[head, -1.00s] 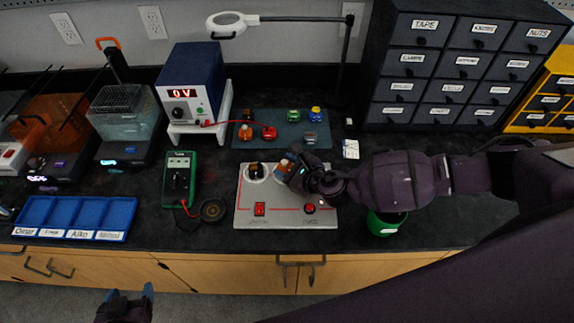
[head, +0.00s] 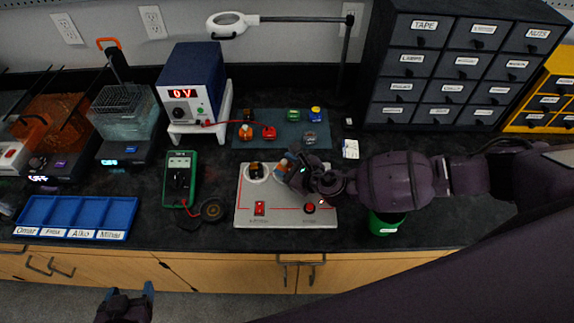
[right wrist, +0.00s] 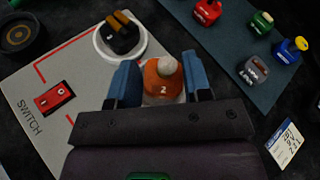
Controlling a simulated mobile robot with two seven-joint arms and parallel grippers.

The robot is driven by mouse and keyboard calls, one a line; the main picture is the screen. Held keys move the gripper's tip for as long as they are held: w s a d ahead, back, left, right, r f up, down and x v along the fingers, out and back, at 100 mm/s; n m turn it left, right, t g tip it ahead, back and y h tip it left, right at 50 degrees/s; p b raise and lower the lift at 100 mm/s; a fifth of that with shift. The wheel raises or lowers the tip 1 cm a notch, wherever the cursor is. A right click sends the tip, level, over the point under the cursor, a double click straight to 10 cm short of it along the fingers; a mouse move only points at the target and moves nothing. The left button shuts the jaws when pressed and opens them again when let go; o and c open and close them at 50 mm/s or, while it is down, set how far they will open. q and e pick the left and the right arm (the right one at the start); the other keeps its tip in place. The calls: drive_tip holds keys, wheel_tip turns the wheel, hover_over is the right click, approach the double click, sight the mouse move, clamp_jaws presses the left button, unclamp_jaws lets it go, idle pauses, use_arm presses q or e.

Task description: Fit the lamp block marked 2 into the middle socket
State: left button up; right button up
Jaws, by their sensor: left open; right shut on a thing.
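The orange lamp block marked 2 (right wrist: 162,84) has a white dome and sits between the blue fingers of my right gripper (right wrist: 165,82), shut on it. In the head view the block (head: 282,166) shows just left of my right gripper (head: 287,171), over the grey board (head: 284,212). A bit of white shows beside the block's lower edge; the gripper hides most of what is under it, so I cannot tell if it is seated. The left socket (right wrist: 97,42) is a white ring with a black block (right wrist: 120,36) in it. My left gripper (head: 128,297) is open and empty at the bottom.
A dark mat (head: 287,140) behind the board holds several coloured blocks. A red switch (head: 259,208) and a red button (head: 310,208) are on the board. A green multimeter (head: 178,178) stands left, a green cup (head: 386,226) right, a blue tray (head: 76,215) far left.

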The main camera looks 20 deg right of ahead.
drive_tip(key=shift+f+b, duration=0.35)
drive_tip(key=shift+f, duration=0.25)
drive_tip(key=o, duration=0.6)
drive_tip(key=shift+s, duration=0.15)
drive_tip(key=shift+s+d+r+p, duration=0.3)
drive_tip(key=shift+s+p, duration=0.2)
drive_tip(key=shift+s, duration=0.1)
drive_tip(key=shift+p+v, duration=1.1)
drive_tip(key=shift+v, duration=1.05)
drive_tip(key=shift+p+v, duration=1)
drive_tip(key=shift+v, duration=1.5)
drive_tip(key=shift+w+d, duration=0.1)
